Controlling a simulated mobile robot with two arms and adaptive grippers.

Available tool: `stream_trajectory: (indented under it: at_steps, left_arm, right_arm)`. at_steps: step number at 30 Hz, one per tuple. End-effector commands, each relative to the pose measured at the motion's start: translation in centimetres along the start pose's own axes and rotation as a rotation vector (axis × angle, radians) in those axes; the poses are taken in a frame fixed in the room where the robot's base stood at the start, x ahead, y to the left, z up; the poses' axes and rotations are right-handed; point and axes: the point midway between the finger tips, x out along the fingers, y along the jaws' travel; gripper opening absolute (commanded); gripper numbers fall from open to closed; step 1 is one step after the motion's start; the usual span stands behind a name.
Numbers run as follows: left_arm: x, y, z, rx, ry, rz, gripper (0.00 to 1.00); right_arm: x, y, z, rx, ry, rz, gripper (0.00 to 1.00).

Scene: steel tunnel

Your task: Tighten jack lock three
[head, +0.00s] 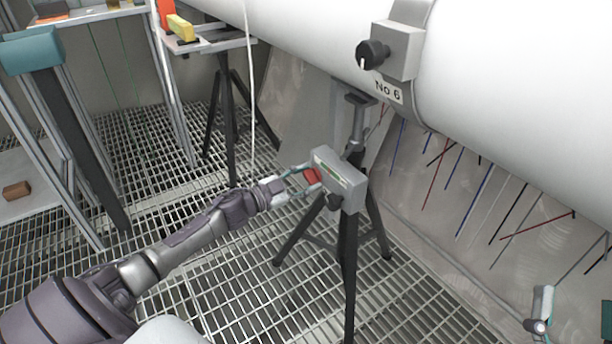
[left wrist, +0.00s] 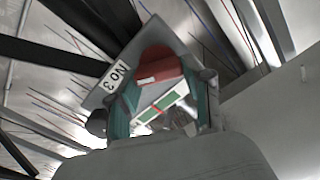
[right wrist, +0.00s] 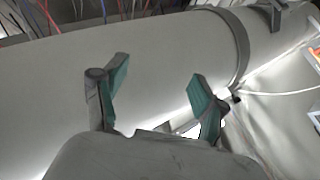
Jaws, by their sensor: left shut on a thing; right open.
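The jack's grey lock box (head: 349,190) sits on a dark tripod under the white pipe. Its label reads No 3 in the left wrist view (left wrist: 112,78). A red lock handle (head: 312,175) is on the box's left side. My left gripper (head: 300,180) is shut on this red handle, which also shows between the fingers in the left wrist view (left wrist: 158,68). A green and white strip (left wrist: 160,108) is on the box beside it. My right gripper (right wrist: 155,95) is open and empty, with the pipe behind its fingers.
The white pipe (head: 290,38) runs overhead with a clamp box and black knob (head: 372,54) labelled No 6. Another tripod (head: 228,110) stands at the back left. A teal-topped frame (head: 30,50) and shelves are at the left. Thin coloured rods stick out at the right.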

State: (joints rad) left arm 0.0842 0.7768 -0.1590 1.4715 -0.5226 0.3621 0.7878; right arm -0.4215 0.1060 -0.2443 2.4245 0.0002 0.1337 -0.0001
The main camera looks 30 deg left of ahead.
Motion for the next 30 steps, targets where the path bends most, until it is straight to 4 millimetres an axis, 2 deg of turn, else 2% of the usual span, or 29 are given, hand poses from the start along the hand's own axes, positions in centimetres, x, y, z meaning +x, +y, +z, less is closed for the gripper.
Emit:
stream_trajectory:
  at_steps: [6,13,20,30]
  left_arm:
    - [0.0,0.1,-0.1,0.206,-0.001,0.0,0.15]
    - [0.0,0.3,0.0,0.424,0.001,0.001,0.15]
    - [0.0,0.4,0.2,0.642,0.0,0.001,0.15]
    - [0.0,0.6,0.3,0.907,0.001,0.001,0.15]
  right_arm:
    - [-0.2,0.4,2.6,-0.007,-0.167,0.008,0.71]
    - [-0.6,0.6,4.1,-0.01,-0.258,0.012,0.71]
    - [-0.7,0.6,4.3,-0.01,-0.267,0.013,0.71]
    - [-0.4,0.5,3.1,-0.009,-0.186,0.009,0.71]
